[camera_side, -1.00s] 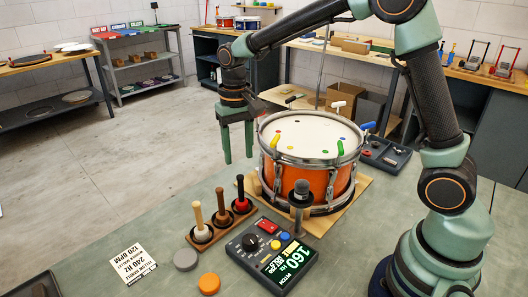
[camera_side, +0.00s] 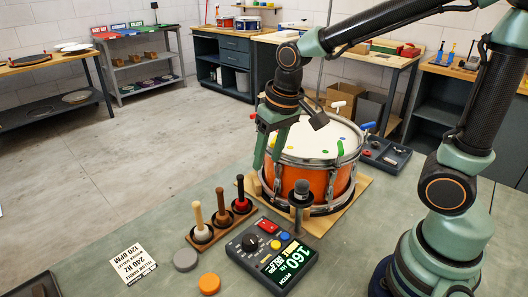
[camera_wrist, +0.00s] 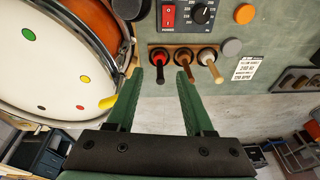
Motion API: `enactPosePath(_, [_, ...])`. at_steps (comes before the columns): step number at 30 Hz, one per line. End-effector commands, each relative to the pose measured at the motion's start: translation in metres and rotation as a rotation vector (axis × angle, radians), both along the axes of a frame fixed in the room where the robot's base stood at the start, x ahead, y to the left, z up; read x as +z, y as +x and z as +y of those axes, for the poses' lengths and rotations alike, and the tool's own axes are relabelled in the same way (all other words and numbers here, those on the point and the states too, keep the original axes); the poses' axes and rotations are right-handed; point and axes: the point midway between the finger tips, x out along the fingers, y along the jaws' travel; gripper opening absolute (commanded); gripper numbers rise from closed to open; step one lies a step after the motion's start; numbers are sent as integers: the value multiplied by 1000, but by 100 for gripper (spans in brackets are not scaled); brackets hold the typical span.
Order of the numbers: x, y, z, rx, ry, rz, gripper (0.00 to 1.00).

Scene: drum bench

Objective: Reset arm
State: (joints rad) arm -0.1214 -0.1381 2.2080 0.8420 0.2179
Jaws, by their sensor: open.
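My gripper (camera_side: 268,162) is open, with its two green fingers pointing down, empty. In the side view it hangs at the left of the orange drum (camera_side: 326,183), partly in front of the pale drumhead (camera_side: 320,133). Contact with the drum cannot be told. In the wrist view the open fingers (camera_wrist: 158,78) spread toward the mallet rack (camera_wrist: 183,49), with the drumhead (camera_wrist: 45,60) at the left. The rack holds three upright mallets: black-handled (camera_side: 240,187), brown-handled (camera_side: 220,200) and tan-handled (camera_side: 198,214).
A pitch box (camera_side: 272,258) reading 160 Hz stands in front of the drum. A grey puck (camera_side: 186,260), an orange puck (camera_side: 209,284) and a printed card (camera_side: 133,265) lie at the left. A dark tray (camera_side: 385,155) sits behind right. Open bench lies left of the rack.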

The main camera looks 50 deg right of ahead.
Motion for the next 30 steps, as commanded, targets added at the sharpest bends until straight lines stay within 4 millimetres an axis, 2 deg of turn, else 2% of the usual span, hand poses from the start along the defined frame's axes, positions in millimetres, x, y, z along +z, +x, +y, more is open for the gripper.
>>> enactPosePath(1, [10,-5,-5,5,-1,-30,52])
enactPosePath(6, [35,-27,-21,32,-14,-117,52])
enactPosePath(12, [53,-52,-36,65,-41,-213,52])
enactPosePath(19, [59,-66,-43,81,-60,-263,52])
enactPosePath(30, [59,-66,-43,84,-62,-265,52])
